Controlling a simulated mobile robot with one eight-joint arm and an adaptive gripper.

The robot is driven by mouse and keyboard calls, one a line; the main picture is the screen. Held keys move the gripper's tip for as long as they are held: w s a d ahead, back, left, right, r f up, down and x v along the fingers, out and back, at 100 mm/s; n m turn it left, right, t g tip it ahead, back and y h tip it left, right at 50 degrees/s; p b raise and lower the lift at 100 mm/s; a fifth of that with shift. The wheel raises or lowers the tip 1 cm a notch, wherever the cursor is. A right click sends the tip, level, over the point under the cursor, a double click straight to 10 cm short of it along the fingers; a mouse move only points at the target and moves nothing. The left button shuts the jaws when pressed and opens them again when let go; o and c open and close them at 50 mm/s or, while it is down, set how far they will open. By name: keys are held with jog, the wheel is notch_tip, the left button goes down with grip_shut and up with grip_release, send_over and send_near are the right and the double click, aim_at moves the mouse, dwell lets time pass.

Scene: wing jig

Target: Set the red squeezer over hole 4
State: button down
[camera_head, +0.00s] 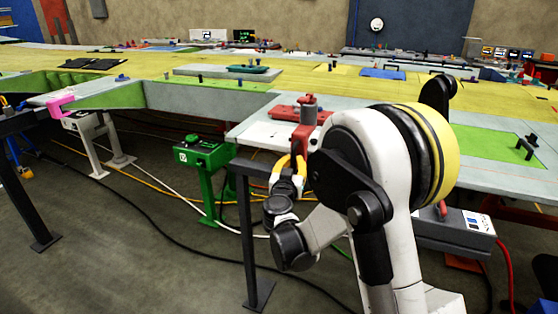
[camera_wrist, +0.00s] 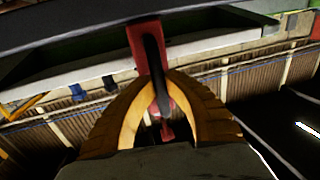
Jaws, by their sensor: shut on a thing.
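The red squeezer (camera_head: 302,138) is at the near edge of the wing panel (camera_head: 262,130), upright, just above my gripper (camera_head: 291,165). My gripper's yellow-orange fingers are shut on its lower part. In the wrist view, the red squeezer (camera_wrist: 143,48) rises between the curved fingers of my gripper (camera_wrist: 160,95) toward the dark panel edge (camera_wrist: 80,32). A red part also shows below, between the fingers. I cannot tell whether the squeezer touches the panel. Hole 4 and its number cannot be made out.
A grey cylinder (camera_head: 309,108) and a flat red piece (camera_head: 284,112) are on the panel behind the squeezer. A pink clamp-like piece (camera_head: 60,104) sits on a panel edge at left. A green stand (camera_head: 205,160) and a dark table leg (camera_head: 250,235) are below. Cables cross the floor.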

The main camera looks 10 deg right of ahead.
jog(key=shift+s+d, duration=0.8)
jog(key=shift+d, duration=0.3)
jog(key=c, duration=1.4)
grip_release()
jog(key=shift+a, duration=0.1)
jog(key=v, duration=1.2)
